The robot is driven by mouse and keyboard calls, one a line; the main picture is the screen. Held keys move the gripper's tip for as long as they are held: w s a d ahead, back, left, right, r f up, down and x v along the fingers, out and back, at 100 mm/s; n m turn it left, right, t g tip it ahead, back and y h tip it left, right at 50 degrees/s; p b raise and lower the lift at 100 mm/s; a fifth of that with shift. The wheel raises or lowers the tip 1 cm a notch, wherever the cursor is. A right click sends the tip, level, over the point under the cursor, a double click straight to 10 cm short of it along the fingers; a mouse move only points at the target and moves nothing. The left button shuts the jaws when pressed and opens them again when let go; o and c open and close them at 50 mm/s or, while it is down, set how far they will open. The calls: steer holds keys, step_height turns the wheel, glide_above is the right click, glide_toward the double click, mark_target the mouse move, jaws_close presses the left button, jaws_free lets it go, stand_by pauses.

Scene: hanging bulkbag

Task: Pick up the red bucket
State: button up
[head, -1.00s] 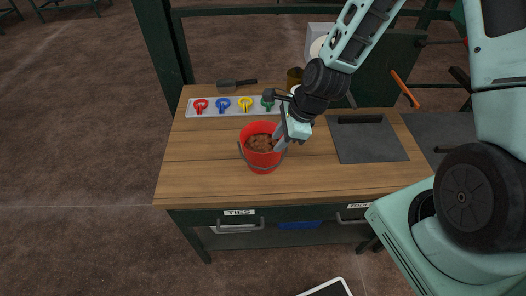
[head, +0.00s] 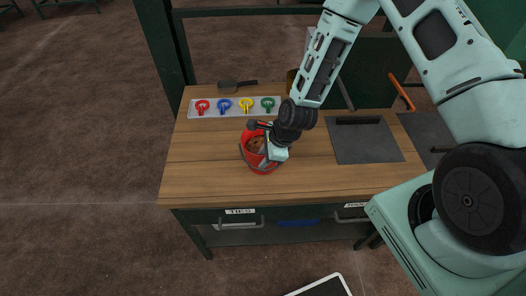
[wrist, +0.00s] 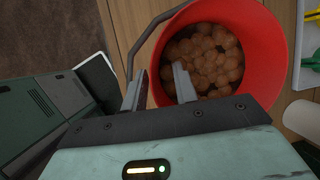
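The red bucket (head: 249,135) stands upright on the wooden workbench, filled with brown round pieces. My gripper (head: 265,160) is low over the bucket's right side and hides part of it. In the wrist view the bucket (wrist: 270,50) fills the upper right, with its dark handle (wrist: 143,48) lying along its left side. My gripper (wrist: 158,68) is open there. One finger is outside the rim near the handle, and the other is over the inside of the bucket. The wall is between them; I cannot tell whether either finger touches it.
The workbench (head: 190,170) is bare to the left of the bucket. A pale tray (head: 215,112) with red, blue, yellow and green rings lies behind it. A dark scoop (head: 236,84) lies at the back. A dark grey plate (head: 365,145) is at the right.

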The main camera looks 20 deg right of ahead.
steer(key=shift+f, duration=0.1)
jaws_close()
steer(key=shift+w, duration=0.1)
stand_by(1.3)
